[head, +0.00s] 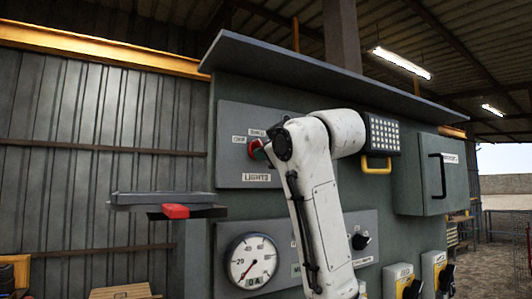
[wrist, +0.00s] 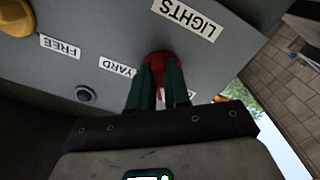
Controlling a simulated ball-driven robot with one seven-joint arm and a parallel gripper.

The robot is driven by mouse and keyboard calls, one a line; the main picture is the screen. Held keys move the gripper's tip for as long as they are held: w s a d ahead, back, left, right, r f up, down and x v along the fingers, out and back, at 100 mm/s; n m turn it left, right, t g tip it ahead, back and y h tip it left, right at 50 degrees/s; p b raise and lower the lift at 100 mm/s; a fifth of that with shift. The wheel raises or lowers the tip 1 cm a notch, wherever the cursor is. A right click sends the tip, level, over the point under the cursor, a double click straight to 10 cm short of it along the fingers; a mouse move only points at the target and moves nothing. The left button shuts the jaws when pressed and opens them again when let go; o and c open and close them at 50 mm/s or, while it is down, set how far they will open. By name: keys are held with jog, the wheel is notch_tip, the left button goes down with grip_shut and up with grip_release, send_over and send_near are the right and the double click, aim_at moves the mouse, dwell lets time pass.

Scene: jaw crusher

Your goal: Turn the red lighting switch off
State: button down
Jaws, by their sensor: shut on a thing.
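The red lighting switch (wrist: 158,57) sits on a grey panel (wrist: 110,50) by the LIGHTS label (wrist: 187,18). My gripper (wrist: 160,72) has its two dark green fingers shut on the red switch, one on each side. The fingers hide much of the switch, so I cannot tell its set position. In the head view the red switch (head: 256,149) shows only partly at the left end of my white arm, above the LIGHTS label (head: 257,178).
A round gauge (head: 252,261) sits on the panel below. A black knob (head: 361,241) is right of my arm. A grey box with a black handle (head: 428,173) stands out at the right. An overhang (head: 300,70) runs above. Ceiling lamps (head: 402,63) glow.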

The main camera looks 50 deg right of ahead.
jog(key=n, duration=0.4)
jog(key=shift+r+n, duration=0.1)
jog(key=shift+n, duration=0.2)
dwell(0.3)
jog(key=c, duration=1.1)
grip_release()
jog(key=b+v, duration=0.4)
jog(key=v, duration=0.6)
jog(key=shift+s, duration=0.4)
